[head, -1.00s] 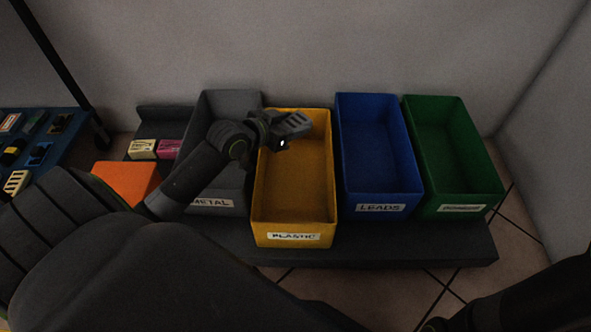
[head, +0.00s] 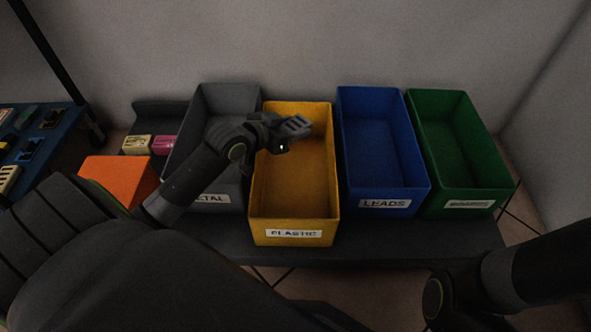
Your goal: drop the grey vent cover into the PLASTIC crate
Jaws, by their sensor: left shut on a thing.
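The yellow crate labelled PLASTIC (head: 293,208) stands in the middle of a row of crates and looks empty. My left gripper (head: 284,133) is above its far half, with the arm reaching in from the left. It is shut on the grey vent cover (head: 296,125), a small slatted piece at the gripper's tip. The vent cover is over the crate's opening. The fingers are dark and hard to make out. My right arm shows at the lower right, but its gripper is out of view.
The grey METAL crate (head: 222,100) is left of the yellow one, partly behind my arm. The blue LEADS crate (head: 381,190) and a green crate (head: 462,190) stand to the right. An orange block (head: 118,178), small yellow and pink boxes (head: 137,145) and a blue board (head: 50,145) are at left.

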